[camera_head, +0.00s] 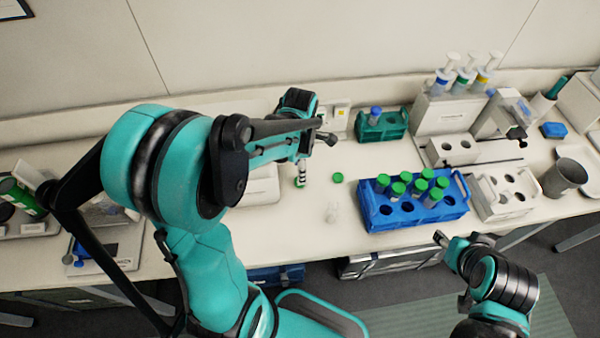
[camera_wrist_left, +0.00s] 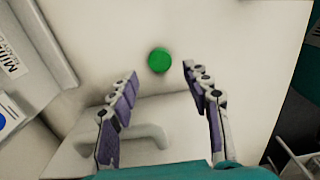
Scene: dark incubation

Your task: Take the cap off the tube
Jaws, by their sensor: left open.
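A green cap (camera_head: 337,177) shows as a small round disc over the white bench top, left of the blue rack. I cannot make out a tube body under it. A pale, translucent small object (camera_head: 332,212) is nearer the front edge; I cannot tell whether it is a tube. My left gripper (camera_head: 300,172) points down, just left of the cap in the head view. In the left wrist view its fingers (camera_wrist_left: 160,76) are open and empty, with the cap (camera_wrist_left: 159,60) beyond the gap between the tips, not touched. My right gripper (camera_head: 452,240) hangs in front of the bench; its jaws are unclear.
A blue rack (camera_head: 415,213) holds several green-capped tubes. A green rack (camera_head: 382,127) with a blue-capped tube stands behind. A white rack (camera_head: 505,190) and a grey cup (camera_head: 565,177) are at right. A labelled white device (camera_wrist_left: 30,60) borders the left wrist view's left side.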

